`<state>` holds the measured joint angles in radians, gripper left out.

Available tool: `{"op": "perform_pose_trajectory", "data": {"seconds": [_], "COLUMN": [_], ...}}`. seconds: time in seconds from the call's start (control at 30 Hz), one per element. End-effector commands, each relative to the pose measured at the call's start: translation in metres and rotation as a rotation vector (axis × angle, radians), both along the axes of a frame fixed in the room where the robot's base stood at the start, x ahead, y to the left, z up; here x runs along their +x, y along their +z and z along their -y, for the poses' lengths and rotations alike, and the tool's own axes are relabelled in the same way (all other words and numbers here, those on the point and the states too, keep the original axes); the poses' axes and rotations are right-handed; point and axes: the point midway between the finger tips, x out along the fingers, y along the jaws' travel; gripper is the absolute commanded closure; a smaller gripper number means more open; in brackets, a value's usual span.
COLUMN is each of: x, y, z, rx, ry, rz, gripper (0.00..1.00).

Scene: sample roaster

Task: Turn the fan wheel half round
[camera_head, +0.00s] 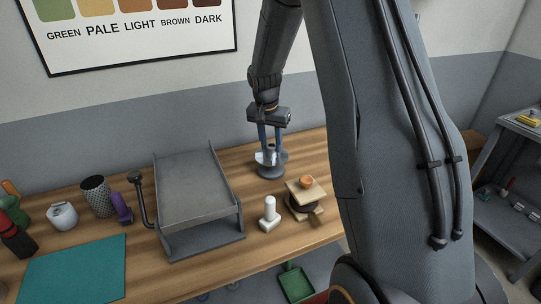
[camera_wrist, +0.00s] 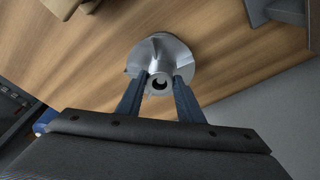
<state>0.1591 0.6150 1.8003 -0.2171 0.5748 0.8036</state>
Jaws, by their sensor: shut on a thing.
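The fan wheel (camera_wrist: 160,50) is a silvery finned wheel with a dark hole in its hub. In the head view the fan wheel (camera_head: 267,158) sits on a round grey base (camera_head: 271,172) on the bench, near the wall. My gripper (camera_wrist: 160,84) points down at it, with a blue finger on each side of the hub, shut on the hub. In the head view my gripper (camera_head: 271,150) stands over the wheel, and its fingers hide part of it.
A grey sloped tray (camera_head: 190,190) stands left of the wheel on the wooden bench. A white peg-like piece (camera_head: 269,214) and a wooden block with an orange cup (camera_head: 306,182) are in front. A teal mat (camera_head: 74,270), a mesh cup (camera_head: 97,196) and a white jar (camera_head: 62,214) lie farther left.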

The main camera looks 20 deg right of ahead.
Motion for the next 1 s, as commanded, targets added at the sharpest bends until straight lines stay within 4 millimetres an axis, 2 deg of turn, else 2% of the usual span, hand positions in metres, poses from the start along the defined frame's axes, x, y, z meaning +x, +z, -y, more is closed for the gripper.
{"op": "perform_pose_trajectory", "data": {"seconds": [0.37, 0.6, 0.83, 1.0], "x": [0.0012, 0.0026, 0.0032, 0.0044], "y": [-0.0012, -0.0029, -0.0022, -0.0028], "z": [-0.0005, -0.0018, -0.0018, -0.0020], "rx": [-0.001, 0.000, 0.000, 0.000], "ry": [-0.037, -0.260, -0.375, -0.552], "rz": [0.001, 0.000, 0.000, 0.001], "gripper": [0.84, 0.84, 0.84, 0.84]}}
